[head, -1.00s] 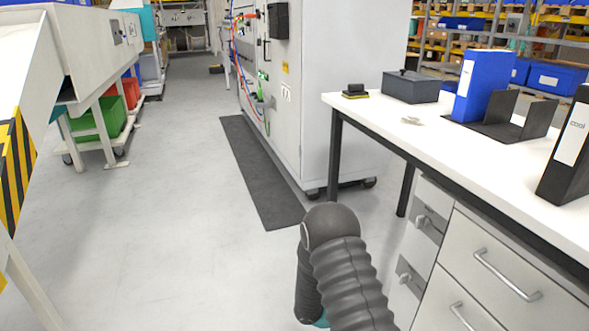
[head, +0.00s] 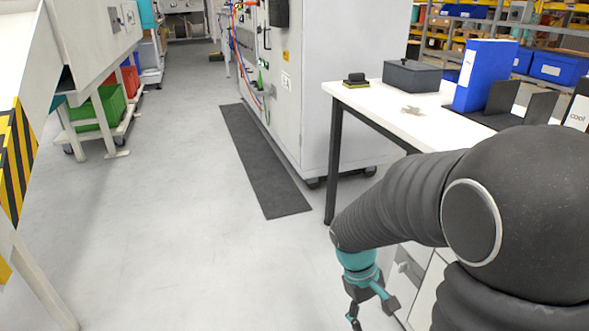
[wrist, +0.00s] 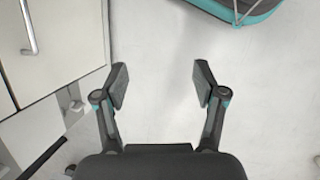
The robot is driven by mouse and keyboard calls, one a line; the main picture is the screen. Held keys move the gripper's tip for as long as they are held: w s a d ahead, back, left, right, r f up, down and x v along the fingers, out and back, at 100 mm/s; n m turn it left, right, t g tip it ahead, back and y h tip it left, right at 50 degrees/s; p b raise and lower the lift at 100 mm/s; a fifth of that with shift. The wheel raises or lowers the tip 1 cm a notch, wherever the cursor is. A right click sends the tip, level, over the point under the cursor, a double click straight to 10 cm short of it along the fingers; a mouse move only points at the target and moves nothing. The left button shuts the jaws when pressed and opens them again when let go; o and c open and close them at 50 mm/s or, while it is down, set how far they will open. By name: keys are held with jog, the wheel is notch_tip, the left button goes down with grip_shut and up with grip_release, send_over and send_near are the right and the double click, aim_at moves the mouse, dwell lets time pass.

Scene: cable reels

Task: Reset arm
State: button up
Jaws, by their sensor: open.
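My gripper (head: 372,308) hangs low at the end of my dark arm in the head view, in front of the white drawer unit under the desk. In the wrist view my gripper (wrist: 158,85) is open, its two fingers spread wide with nothing between them. Pale floor (wrist: 155,40) shows beyond the fingertips. My arm hides much of the desk's front and most of the drawers in the head view.
The white desk (head: 372,97) holds a grey box (head: 412,76), a blue binder (head: 484,76) and a small stamp-like item (head: 355,80). Drawers (wrist: 22,60) are at the wrist view's left. A grey cabinet (head: 340,60) stands behind. The floor (head: 180,220) at left is clear.

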jog(key=s+r+m+t+y, duration=0.1)
jog(key=s+r+t, duration=0.3)
jog(key=r, duration=0.5)
jog(key=s+a+r+m+t+y+p, duration=0.1)
jog(key=s+r+m+t, duration=0.3)
jog(key=r, duration=0.6)
jog(key=shift+s+y, duration=0.6)
